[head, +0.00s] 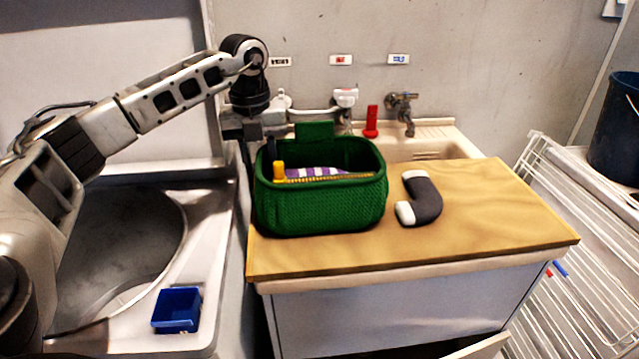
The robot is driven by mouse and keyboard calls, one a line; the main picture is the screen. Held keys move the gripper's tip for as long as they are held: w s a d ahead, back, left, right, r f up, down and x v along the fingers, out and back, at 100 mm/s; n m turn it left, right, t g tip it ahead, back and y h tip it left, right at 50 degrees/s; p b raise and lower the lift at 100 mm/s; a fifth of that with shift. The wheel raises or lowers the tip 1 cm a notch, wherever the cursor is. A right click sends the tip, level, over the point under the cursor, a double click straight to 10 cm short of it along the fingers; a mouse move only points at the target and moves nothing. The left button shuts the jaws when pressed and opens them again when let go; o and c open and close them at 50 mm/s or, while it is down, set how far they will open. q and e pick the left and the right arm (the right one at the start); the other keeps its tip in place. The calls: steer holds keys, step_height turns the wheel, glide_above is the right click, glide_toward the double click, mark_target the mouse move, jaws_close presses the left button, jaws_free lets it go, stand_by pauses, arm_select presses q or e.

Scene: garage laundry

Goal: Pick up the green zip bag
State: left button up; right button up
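The green zip bag (320,208) stands upright and wide open on the left part of the wooden board (490,215). It has a knitted-looking wall, a green tab at its back rim and a yellow toothed strip inside its opening. Purple-and-white striped cloth (316,172) and a small yellow piece (279,171) show inside. My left gripper (262,131) points down at the bag's back left corner, close to the rim. Its fingertips do not show clearly, so I cannot tell its opening or whether it touches the bag. My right gripper is not in view.
Behind are a sink (430,145), taps (404,104) and a red object (371,122). A blue box (177,310) sits lower left. A white drying rack (585,250) stands right.

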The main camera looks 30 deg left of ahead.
arm_select(q)
jaws_close()
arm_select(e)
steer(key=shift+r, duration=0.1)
arm_select(q)
steer(key=shift+r, duration=0.2)
steer(key=shift+r, duration=0.55)
steer(key=s+d+r, duration=0.1)
steer(key=r, duration=0.1)
steer(key=s+d+r, duration=0.1)
steer(key=r, duration=0.2)
steer(key=s+d+r, duration=0.1)
steer(key=r, duration=0.1)
steer(key=shift+d+r, duration=0.25)
steer(key=shift+r, duration=0.15)
steer(key=s+d+r+p, duration=0.1)
steer(key=s+d+r, duration=0.2)
steer(key=s+d, duration=0.3)
steer(key=shift+d+r, duration=0.4)
steer(key=shift+d, duration=0.1)
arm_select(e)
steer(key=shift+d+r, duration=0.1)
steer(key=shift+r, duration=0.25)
arm_select(q)
steer(key=shift+a+p, duration=0.1)
steer(key=shift+p, duration=0.2)
